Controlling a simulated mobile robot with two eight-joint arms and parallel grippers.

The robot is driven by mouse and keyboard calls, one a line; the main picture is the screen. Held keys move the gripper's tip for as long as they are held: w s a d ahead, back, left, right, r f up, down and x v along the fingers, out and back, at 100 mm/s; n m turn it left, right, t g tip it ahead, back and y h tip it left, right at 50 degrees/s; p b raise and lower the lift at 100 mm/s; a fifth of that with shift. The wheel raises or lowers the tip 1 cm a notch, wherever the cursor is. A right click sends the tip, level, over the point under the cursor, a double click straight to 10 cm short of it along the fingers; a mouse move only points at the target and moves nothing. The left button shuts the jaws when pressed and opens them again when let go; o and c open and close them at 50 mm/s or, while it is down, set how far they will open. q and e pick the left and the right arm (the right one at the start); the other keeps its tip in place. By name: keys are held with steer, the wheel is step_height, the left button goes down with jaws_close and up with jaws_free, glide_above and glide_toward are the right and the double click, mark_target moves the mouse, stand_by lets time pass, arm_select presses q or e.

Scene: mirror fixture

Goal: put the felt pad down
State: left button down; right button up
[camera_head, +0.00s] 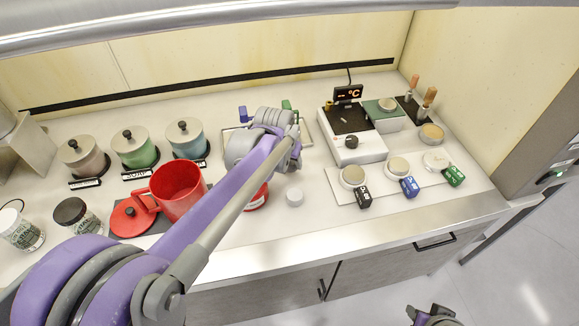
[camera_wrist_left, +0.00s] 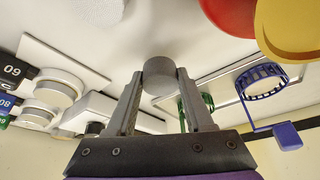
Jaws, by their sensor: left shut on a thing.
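My left gripper (camera_wrist_left: 160,82) is shut on a grey round piece, which I take to be the felt pad (camera_wrist_left: 160,74). The pad sits between the two fingertips, above the white worktop. In the head view my left arm reaches across the counter, and its wrist hides the fingertips and the pad. My right gripper (camera_head: 433,315) shows only in part at the bottom edge of the head view, in front of the counter and away from the pad; its jaw opening is unclear.
A red mug (camera_head: 178,190) and several lidded canisters (camera_head: 134,147) stand left. A small white round piece (camera_head: 294,196) lies near the front. A heater with a °C display (camera_head: 348,93) stands at the back right, behind a board of labelled pots (camera_head: 397,167). Bare worktop lies along the front edge.

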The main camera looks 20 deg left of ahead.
arm_select(q)
steer(key=shift+f, duration=1.2)
steer(key=shift+f, duration=0.1)
steer(key=c, duration=0.7)
jaws_free()
steer(key=shift+f, duration=0.15)
steer(key=shift+c, duration=0.2)
steer(key=o, duration=0.5)
steer(key=shift+c, duration=0.2)
steer(key=shift+r, duration=0.3)
steer(key=v, duration=1.2)
steer(key=shift+p, duration=0.45)
steer(key=shift+f, duration=0.1)
